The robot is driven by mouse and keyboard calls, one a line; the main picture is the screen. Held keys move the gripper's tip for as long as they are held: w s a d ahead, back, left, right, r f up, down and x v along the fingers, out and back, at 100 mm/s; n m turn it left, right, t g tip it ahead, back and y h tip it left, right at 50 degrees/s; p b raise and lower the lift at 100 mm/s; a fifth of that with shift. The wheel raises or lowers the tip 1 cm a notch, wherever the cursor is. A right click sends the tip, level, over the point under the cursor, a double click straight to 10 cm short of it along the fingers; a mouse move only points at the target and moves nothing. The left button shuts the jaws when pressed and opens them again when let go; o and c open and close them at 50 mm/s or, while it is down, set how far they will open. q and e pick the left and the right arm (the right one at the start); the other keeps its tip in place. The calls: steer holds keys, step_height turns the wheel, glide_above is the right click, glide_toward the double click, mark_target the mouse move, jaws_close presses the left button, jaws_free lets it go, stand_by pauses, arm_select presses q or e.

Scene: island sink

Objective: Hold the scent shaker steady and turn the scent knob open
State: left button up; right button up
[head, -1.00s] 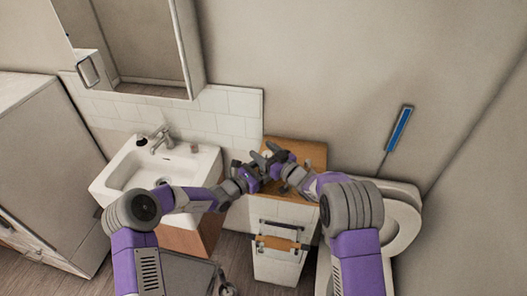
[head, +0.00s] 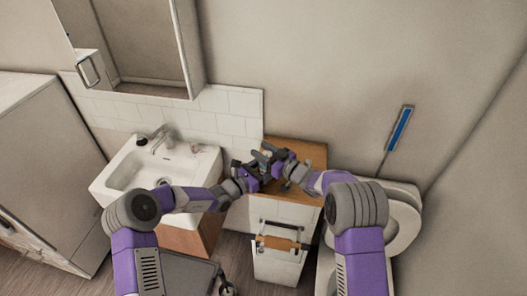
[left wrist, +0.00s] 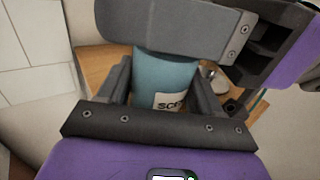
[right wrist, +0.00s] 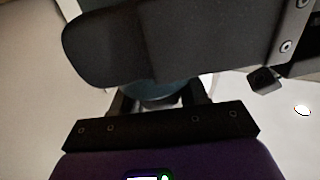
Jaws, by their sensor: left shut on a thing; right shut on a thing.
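The scent shaker (left wrist: 165,78) is a teal cylinder with a white label, of which only the first letters show. It stands between the two fingers of my left gripper (head: 256,172), which is shut on it over the wooden top. My right gripper (head: 270,156) is above it, and its dark body covers the shaker's top in the left wrist view. In the right wrist view, a dark teal rounded piece, seemingly the scent knob (right wrist: 152,92), sits between my right fingers, which are shut on it. The knob's turn angle is hidden.
The wooden cabinet top (head: 306,152) lies under both grippers, against the wall. A white sink (head: 118,178) is to the left and a toilet (head: 406,222) to the right. A small pale object (left wrist: 219,84) stands on the wood beside the shaker.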

steer(key=shift+s+n+g+y, duration=0.2)
steer(key=shift+n+g+y, duration=1.35)
steer(key=shift+g, duration=0.65)
steer(key=o, duration=1)
step_height(320, 180, up, 10)
steer(key=shift+r, duration=0.1)
